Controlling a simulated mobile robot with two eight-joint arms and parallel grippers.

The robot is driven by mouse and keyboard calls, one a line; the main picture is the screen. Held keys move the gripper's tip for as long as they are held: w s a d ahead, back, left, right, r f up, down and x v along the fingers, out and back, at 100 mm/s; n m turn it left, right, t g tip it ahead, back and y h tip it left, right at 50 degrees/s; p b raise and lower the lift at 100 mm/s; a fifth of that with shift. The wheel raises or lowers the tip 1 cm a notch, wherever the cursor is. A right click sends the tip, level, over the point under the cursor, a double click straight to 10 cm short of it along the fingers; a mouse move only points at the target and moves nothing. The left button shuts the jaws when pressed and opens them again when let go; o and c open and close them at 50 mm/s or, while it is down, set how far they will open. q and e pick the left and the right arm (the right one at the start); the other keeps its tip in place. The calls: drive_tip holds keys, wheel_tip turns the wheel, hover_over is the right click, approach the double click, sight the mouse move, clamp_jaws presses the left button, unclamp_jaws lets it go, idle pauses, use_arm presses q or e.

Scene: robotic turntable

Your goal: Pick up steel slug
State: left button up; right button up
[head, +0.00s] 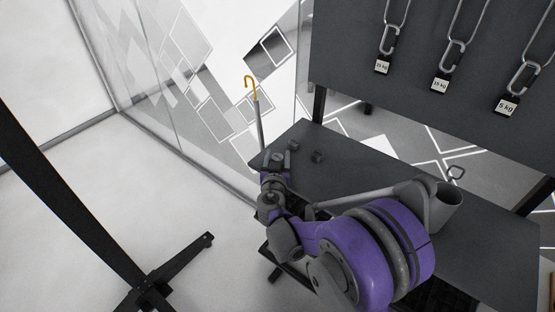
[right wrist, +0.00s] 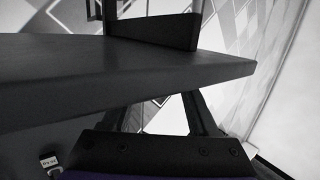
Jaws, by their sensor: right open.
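A small dark grey piece (head: 318,156) lies on the dark table (head: 360,172) near its far left corner in the head view. It may be the steel slug, but it is too small to tell. My right gripper (head: 274,158) is open, at the table's left edge, just left of that piece and apart from it. I cannot see anything between its fingers. In the right wrist view the tabletop (right wrist: 120,75) fills much of the picture, and I cannot make out a slug there. My left gripper is out of view.
A dark board (head: 420,60) behind the table carries hanging carabiners with kg-labelled weights (head: 441,84). A stick with a yellow hooked handle (head: 251,85) stands by the table's far left corner. A glass wall (head: 190,90) runs along the left. The table's middle looks bare.

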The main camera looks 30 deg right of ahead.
drive_tip(key=x, duration=0.3)
drive_tip(key=shift+a, duration=0.1)
drive_tip(key=shift+s, duration=0.15)
clamp_jaws()
